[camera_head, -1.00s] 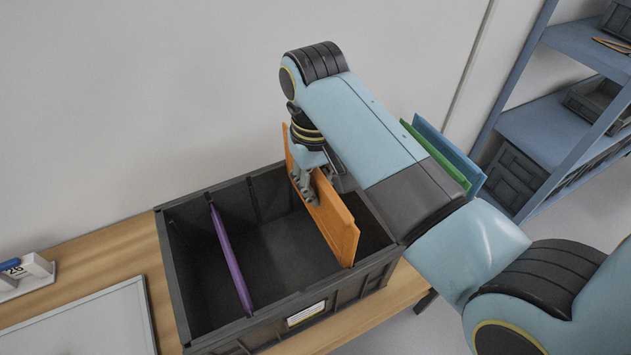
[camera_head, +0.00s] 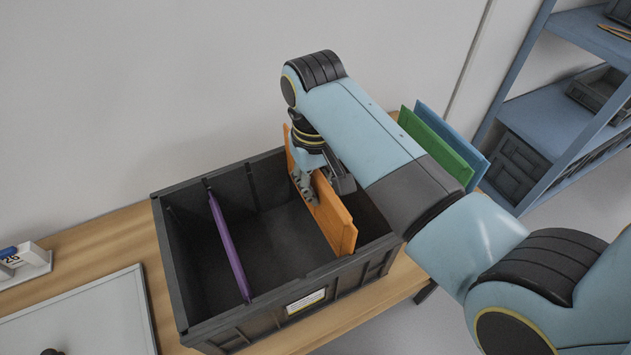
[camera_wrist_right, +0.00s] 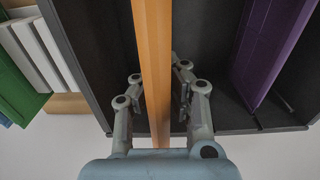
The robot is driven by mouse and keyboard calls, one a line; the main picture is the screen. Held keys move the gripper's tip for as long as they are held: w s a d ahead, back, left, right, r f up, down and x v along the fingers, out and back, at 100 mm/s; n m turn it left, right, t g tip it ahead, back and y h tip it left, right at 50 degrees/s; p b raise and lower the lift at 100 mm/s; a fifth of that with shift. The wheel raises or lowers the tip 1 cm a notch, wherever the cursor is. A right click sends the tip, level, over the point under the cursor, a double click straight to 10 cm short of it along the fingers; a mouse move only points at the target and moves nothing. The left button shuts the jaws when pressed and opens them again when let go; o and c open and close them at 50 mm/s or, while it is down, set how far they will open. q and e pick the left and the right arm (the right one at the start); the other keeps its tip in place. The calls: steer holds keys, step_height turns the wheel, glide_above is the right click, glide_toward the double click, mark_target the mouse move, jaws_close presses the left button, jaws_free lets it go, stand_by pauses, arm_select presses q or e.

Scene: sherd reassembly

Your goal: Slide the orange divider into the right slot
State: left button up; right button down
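The orange divider (camera_head: 337,222) stands upright across the right part of the dark crate (camera_head: 228,338); its near end shows at the front wall and its top edge rises above the rim. My right gripper (camera_head: 304,187) comes down from above with its fingers on both faces of the divider, towards its far end. In the right wrist view the divider (camera_wrist_right: 156,70) runs between the fingers (camera_wrist_right: 158,103), close to both. The slot under the divider is hidden, so I cannot tell how deep it sits. My left gripper is not in view.
A purple divider (camera_head: 229,245) stands in the left part of the crate. Green (camera_head: 437,146) and blue (camera_head: 472,155) panels stand beyond my right arm. A white board (camera_head: 85,315) and a small calendar block (camera_head: 25,262) lie left on the wooden table (camera_head: 100,250). Shelves (camera_head: 555,120) stand at right.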

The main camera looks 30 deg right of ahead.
mark_target(316, 216)
steer(key=shift+f, duration=0.65)
steer(key=shift+f+b, duration=2.6)
steer(key=shift+f, duration=1.85)
steer(key=c, duration=1.4)
jaws_free()
steer(key=shift+r, duration=0.1)
step_height(316, 216, up, 12)
steer(key=shift+f, duration=0.1)
